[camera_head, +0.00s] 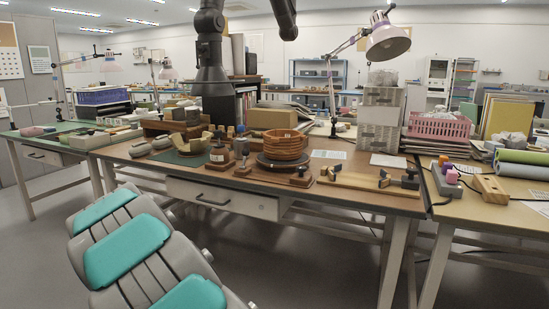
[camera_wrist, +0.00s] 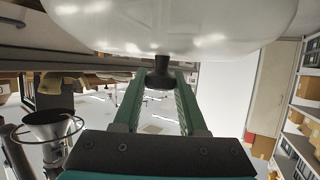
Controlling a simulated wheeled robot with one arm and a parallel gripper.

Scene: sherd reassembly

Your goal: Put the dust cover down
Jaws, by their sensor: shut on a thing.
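The dust cover (camera_wrist: 170,28) is a large, pale, glossy, rounded shape across the top of the wrist view. A short dark knob (camera_wrist: 160,72) joins it. My gripper (camera_wrist: 159,80) has its two green fingers shut on this knob, one on each side. The cover's far side and rim lie outside the wrist view. I cannot make out the cover or my gripper in the head view, where only dark arm parts show at the top.
A wooden workbench (camera_head: 340,198) holds a banded orange-brown vessel (camera_head: 284,145) on a dark round stand. Sherds on a green mat (camera_head: 190,158) lie left of it. A pink lamp (camera_head: 388,42) leans over the back right.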

